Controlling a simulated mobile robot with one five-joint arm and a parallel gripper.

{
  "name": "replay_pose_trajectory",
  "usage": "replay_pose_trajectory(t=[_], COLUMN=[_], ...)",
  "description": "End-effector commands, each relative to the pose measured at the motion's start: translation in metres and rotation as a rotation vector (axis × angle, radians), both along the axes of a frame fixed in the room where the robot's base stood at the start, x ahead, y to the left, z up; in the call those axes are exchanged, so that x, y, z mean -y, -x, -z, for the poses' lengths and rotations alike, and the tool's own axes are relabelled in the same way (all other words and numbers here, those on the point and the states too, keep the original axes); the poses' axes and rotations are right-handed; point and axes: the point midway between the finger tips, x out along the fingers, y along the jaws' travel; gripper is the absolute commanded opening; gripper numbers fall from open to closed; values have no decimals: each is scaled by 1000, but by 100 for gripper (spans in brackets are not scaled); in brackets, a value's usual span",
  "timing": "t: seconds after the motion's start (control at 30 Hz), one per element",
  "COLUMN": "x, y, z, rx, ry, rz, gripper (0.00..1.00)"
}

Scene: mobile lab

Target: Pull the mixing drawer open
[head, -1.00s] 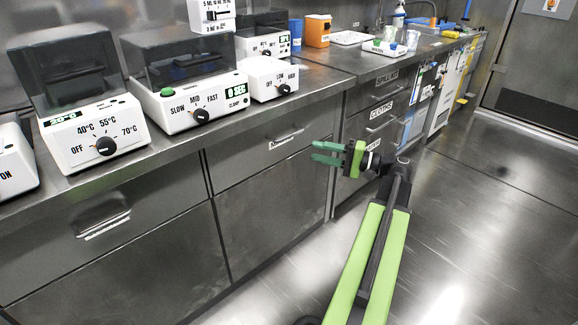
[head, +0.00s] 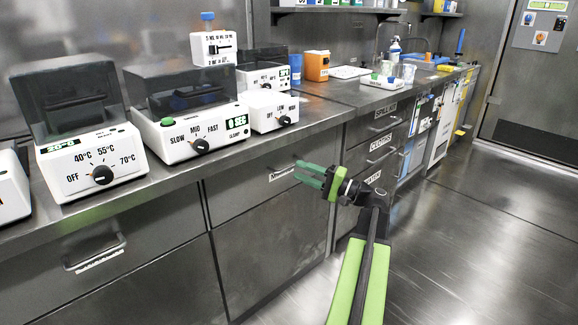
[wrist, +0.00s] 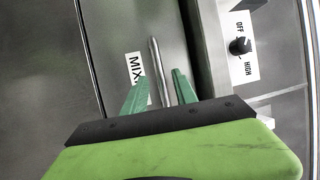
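The mixing drawer (head: 240,188) is the grey drawer under the middle of the counter, and it appears closed. Its white label, partly reading "MIX", shows in the wrist view (wrist: 135,72). Its silver bar handle (wrist: 159,72) runs lengthwise between my fingers in the wrist view; the head view does not show it clearly behind my fingers. My gripper (head: 308,174) has green fingers and is open in front of the drawer's right part. In the wrist view my gripper (wrist: 158,92) has one finger on each side of the bar, with gaps. I cannot tell how deep the fingers reach.
White lab devices, including a shaker (head: 190,135) and a heater (head: 90,165), stand on the counter (head: 320,112) above. Another drawer handle (head: 95,252) is at the left. More labelled drawers (head: 383,142) are at the right. The floor (head: 450,240) at right is clear.

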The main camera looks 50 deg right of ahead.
Motion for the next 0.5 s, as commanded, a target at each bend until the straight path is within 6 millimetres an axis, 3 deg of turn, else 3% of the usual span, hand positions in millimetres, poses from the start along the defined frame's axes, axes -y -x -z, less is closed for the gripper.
replay_pose_trajectory(t=[0.2,0.5], x=[-12,-14], y=[-34,-43], z=[-7,-8], rx=[0,0], ry=[0,0], rz=[-1,2], gripper=[34,34])
